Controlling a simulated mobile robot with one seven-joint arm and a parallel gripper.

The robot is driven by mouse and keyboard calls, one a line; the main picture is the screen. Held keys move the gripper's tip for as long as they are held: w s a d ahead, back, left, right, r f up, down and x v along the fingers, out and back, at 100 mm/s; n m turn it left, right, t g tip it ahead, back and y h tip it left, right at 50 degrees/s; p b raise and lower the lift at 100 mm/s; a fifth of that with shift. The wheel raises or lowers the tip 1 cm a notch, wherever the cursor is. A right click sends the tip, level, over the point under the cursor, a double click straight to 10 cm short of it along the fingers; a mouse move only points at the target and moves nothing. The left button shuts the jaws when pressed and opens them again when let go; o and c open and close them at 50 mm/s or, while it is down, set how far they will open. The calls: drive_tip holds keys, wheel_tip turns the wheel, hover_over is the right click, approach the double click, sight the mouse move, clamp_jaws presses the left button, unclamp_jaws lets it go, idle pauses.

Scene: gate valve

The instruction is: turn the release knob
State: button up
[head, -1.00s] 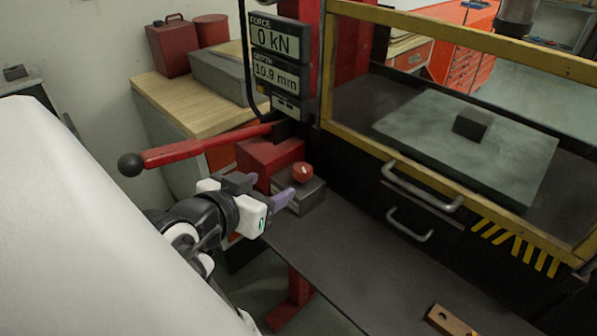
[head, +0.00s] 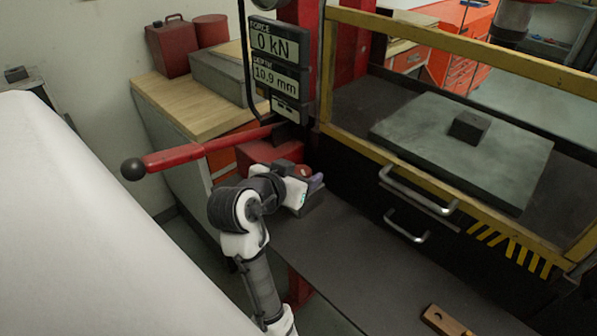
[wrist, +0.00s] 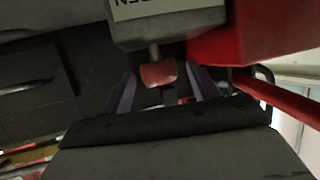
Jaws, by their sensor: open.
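The release knob (wrist: 158,74) is a small red knob on a short stem under a grey block (wrist: 165,25) in the wrist view. It sits between the two purple fingers of my gripper (wrist: 160,90), with a gap on each side. My gripper is open and the fingers do not visibly touch the knob. In the head view my gripper (head: 314,184) is at the block beside the red pump body (head: 265,152). Only a bit of the knob (head: 303,170) shows there, the rest hidden behind my gripper.
A red lever with a black ball end (head: 205,147) reaches left above my arm. Drawer handles (head: 420,190) stick out to the right, below the yellow-framed guard (head: 400,155). A wooden piece (head: 445,320) lies at the front of the dark bench top (head: 350,260).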

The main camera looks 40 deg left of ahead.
drive_tip(key=c, duration=1)
drive_tip(key=shift+d+n+y, duration=0.1)
drive_tip(key=shift+n+y, duration=0.2)
drive_tip(key=n+y, duration=0.1)
drive_tip(key=n+g+y, duration=0.1)
drive_tip(key=shift+w+d+y, duration=0.15)
drive_tip(key=shift+d+y, duration=0.05)
drive_tip(key=shift+y, duration=0.2)
drive_tip(key=shift+d+n+g+y, duration=0.1)
drive_tip(key=shift+n+g+y, duration=0.9)
drive_tip(key=shift+n+y, duration=0.5)
drive_tip(key=o, duration=1)
